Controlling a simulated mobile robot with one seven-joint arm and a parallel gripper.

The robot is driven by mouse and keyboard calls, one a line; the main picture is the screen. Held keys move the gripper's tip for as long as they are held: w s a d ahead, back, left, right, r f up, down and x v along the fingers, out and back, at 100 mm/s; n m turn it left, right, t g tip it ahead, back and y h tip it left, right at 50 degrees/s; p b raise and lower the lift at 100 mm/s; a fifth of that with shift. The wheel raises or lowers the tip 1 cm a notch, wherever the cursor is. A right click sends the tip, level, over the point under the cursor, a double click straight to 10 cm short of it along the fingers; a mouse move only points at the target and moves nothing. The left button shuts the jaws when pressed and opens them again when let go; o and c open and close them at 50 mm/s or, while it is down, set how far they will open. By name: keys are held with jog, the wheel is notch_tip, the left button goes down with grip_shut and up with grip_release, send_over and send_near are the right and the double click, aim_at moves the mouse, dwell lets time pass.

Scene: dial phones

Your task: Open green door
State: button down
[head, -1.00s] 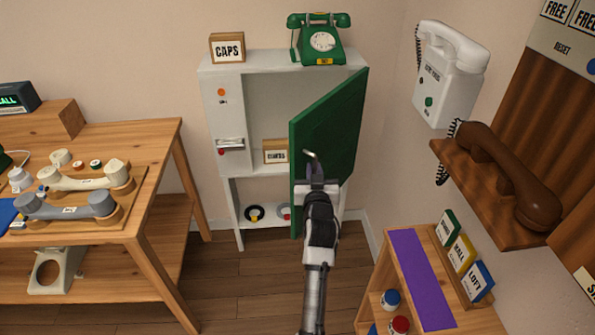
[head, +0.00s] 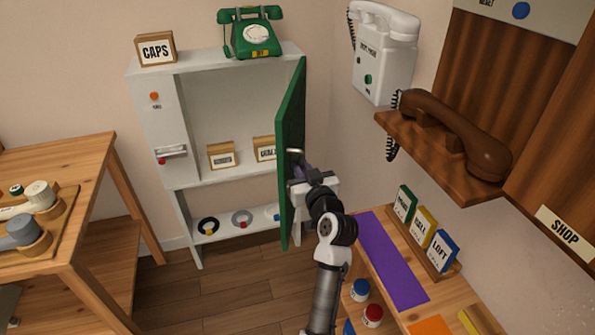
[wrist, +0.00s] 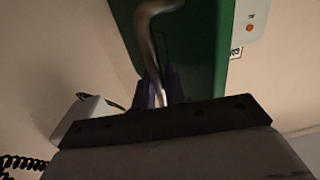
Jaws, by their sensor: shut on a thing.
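The green door (head: 291,150) stands swung well open on the right side of the white cabinet (head: 153,125), and I see it nearly edge-on in the head view. The door also fills the middle of the wrist view (wrist: 205,50). My gripper (head: 298,172) is at the door's outer face, shut on its metal handle (head: 294,153). In the wrist view the bent handle (wrist: 150,35) rises from between the two dark fingers (wrist: 161,88). The cabinet's inside is exposed, with small labelled signs (head: 221,156) on a shelf.
A green dial phone (head: 250,33) and a CAPS sign (head: 155,49) stand on the cabinet. A white wall phone (head: 383,60) and a brown handset (head: 455,140) are to the right. A wooden table (head: 75,160) is left, and a low shelf with a purple strip (head: 392,262) is right.

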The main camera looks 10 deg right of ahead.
jog(key=c, duration=1.5)
grip_release()
jog(key=shift+c, duration=0.2)
jog(key=b+v, duration=0.3)
jog(key=v, duration=1)
jog(key=shift+s, duration=0.4)
jog(key=shift+d, duration=0.1)
